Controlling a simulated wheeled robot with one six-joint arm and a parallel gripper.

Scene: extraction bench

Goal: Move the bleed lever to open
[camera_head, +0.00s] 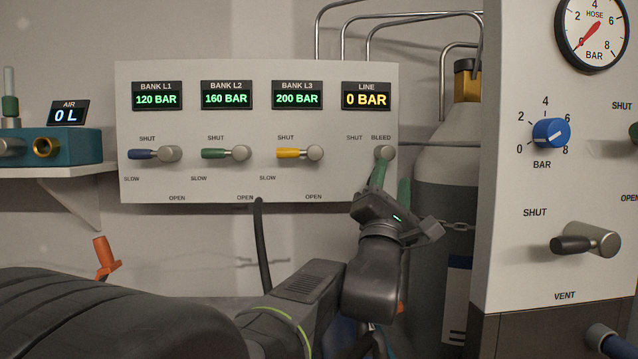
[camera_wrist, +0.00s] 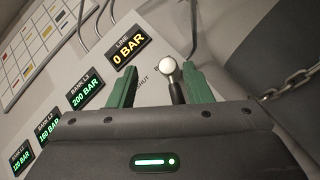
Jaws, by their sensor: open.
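The bleed lever has a round grey hub (camera_head: 385,153) under the LINE display, which reads 0 BAR, at the right end of the panel. In the wrist view its pale hub (camera_wrist: 168,64) and short black handle (camera_wrist: 177,93) show. The handle runs from the hub toward my gripper, not left toward the SHUT label. In the head view the handle is hidden behind my gripper (camera_head: 393,176). My gripper is open, just below the hub. In the wrist view its green fingers (camera_wrist: 158,70) stand on either side of the handle, nearer on the right; contact cannot be told.
Three bank levers, blue (camera_head: 143,155), green (camera_head: 214,154) and yellow (camera_head: 288,153), point left on the same panel (camera_head: 250,80). A grey cylinder (camera_head: 440,150) with a chain stands right of my gripper. A second panel (camera_head: 515,90) with a gauge and vent lever is nearer, far right.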

